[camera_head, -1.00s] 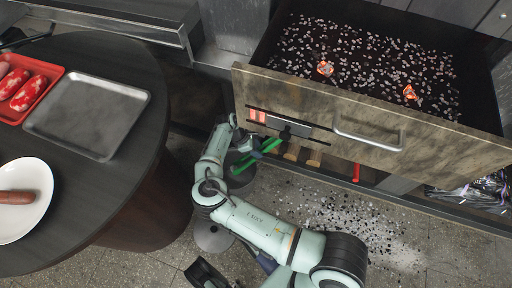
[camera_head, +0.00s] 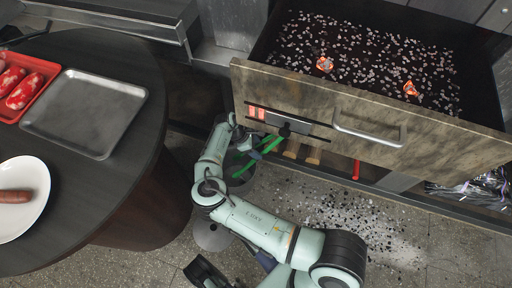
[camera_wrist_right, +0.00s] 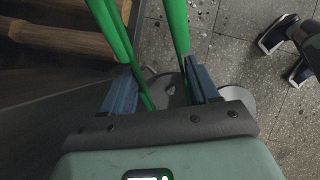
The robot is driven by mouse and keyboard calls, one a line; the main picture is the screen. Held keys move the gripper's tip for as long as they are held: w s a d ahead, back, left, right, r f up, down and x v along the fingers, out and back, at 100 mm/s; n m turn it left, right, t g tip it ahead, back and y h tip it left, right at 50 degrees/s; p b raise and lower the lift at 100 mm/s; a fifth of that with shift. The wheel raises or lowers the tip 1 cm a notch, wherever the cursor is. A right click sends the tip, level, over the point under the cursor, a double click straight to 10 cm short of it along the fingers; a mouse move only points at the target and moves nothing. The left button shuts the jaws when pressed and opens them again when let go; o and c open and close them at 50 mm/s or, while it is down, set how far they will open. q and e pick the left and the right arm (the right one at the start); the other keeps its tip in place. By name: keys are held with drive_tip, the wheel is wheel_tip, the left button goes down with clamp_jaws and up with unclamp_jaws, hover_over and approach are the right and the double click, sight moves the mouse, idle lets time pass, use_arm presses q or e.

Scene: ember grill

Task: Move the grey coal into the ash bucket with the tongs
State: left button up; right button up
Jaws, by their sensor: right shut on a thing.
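My right gripper (camera_head: 244,143) is shut on the green tongs (camera_head: 271,146), in front of the drawer's lower front. In the right wrist view the two green tong arms (camera_wrist_right: 177,25) run between its blue fingers and stand apart. Two glowing orange coals, one at the left (camera_head: 324,65) and one at the right (camera_head: 411,89), lie in the open drawer; I cannot pick out the grey coal. A dark grey round vessel (camera_head: 238,187), perhaps the ash bucket, is partly hidden below my right gripper. My left gripper (camera_wrist_right: 284,52) looks open and empty over the floor.
The open grill drawer (camera_head: 300,95) has a stone-like front and a metal handle (camera_head: 368,138). A round dark table (camera_head: 85,200) at the left holds a metal tray (camera_head: 86,112), a red meat tray (camera_head: 45,68) and a white plate (camera_head: 22,226). Pale ash bits lie on the floor.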

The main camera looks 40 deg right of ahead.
idle(0.3)
wheel_tip(320, 180, up, 6)
drive_tip(key=p, duration=0.5)
clamp_jaws()
idle(0.6)
wheel_tip(320, 180, up, 4)
drive_tip(key=p, duration=0.3)
